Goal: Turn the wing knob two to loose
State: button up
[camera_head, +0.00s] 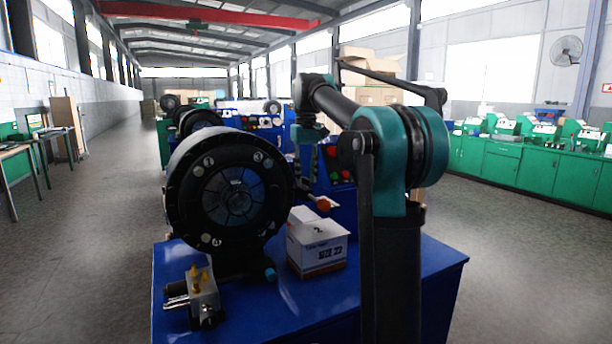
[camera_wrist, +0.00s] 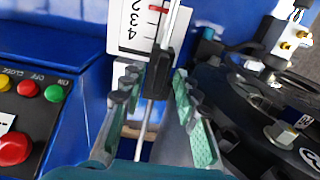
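In the wrist view my gripper (camera_wrist: 157,84) is open, its two green-padded fingers spread apart. A thin metal rod (camera_wrist: 152,115) runs between the fingers. A narrow black piece (camera_wrist: 160,72) sits on it between the fingertips, with no clear finger contact; I cannot tell whether it is wing knob two. Behind it is a white scale (camera_wrist: 133,22) with upside-down numbers and a red mark. No wing knob's tight or loose setting is readable.
The round black crimper head (camera_head: 232,190) stands on a blue bench (camera_head: 400,300). A white box (camera_head: 316,245) and a metal block with yellow fittings (camera_head: 200,293) sit near it. In the wrist view a button panel (camera_wrist: 35,105) is at left and black machine parts crowd the right.

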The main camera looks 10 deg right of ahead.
aim_at(306, 178)
notch_tip(306, 178, up, 12)
dwell(0.7)
